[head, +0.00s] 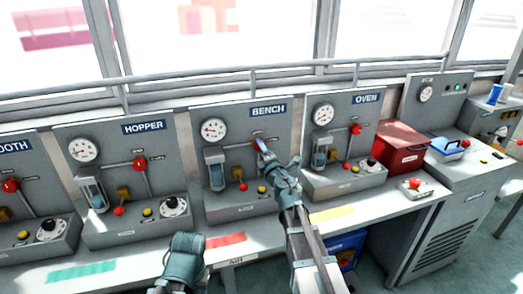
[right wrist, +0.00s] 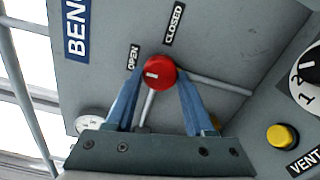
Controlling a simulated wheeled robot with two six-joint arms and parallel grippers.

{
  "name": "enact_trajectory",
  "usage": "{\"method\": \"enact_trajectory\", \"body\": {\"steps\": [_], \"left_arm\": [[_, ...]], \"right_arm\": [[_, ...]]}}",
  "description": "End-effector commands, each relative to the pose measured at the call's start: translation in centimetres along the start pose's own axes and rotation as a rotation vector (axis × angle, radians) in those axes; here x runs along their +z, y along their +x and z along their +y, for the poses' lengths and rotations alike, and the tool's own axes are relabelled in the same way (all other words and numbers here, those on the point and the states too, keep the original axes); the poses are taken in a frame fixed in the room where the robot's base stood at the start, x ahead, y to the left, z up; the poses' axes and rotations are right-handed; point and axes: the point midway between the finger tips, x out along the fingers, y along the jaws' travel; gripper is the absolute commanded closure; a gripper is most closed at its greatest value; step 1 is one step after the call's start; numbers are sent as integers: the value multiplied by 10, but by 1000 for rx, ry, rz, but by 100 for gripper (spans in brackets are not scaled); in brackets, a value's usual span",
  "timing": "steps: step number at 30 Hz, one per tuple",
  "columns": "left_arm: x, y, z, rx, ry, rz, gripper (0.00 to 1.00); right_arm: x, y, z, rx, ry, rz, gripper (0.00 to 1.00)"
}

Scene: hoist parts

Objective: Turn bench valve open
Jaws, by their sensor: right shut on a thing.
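The bench valve's red knob (right wrist: 160,70) shows in the right wrist view. It lies between the OPEN label (right wrist: 133,57) and the CLOSED label (right wrist: 174,24), with a pale rod running down behind it. My right gripper (head: 262,145) is at this knob on the bench panel (head: 240,180), its blue fingers on either side of it and shut on it. In the head view the gripper hides most of the knob. A teal part of my left arm shows at the bottom; its fingers do not show.
The hopper panel (head: 115,180) stands to the left and the oven panel (head: 340,150) to the right, each with its own red knob. A red box (head: 400,147) sits right of the oven panel. In the wrist view a yellow button (right wrist: 282,136) and a dial are at the right.

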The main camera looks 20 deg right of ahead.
Motion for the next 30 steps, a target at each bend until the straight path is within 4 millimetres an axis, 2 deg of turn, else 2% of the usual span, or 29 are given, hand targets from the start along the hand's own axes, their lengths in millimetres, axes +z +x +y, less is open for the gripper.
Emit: {"method": "enact_trajectory", "body": {"steps": [14, 15, 18, 19, 30], "left_arm": [[0, 1, 0, 0, 0, 0, 50], [0, 1, 0, 0, 0, 0, 50], [0, 1, 0, 0, 0, 0, 50], [0, 0, 0, 0, 0, 0, 50], [0, 0, 0, 0, 0, 0, 50]], "right_arm": [[-2, -2, 0, 0, -14, 3, 100], [-2, -2, 0, 0, -13, 3, 39], [-1, -1, 0, 0, -12, 3, 21], [-1, -1, 0, 0, -12, 2, 16], [-1, -2, 0, 0, -10, 1, 16]]}}
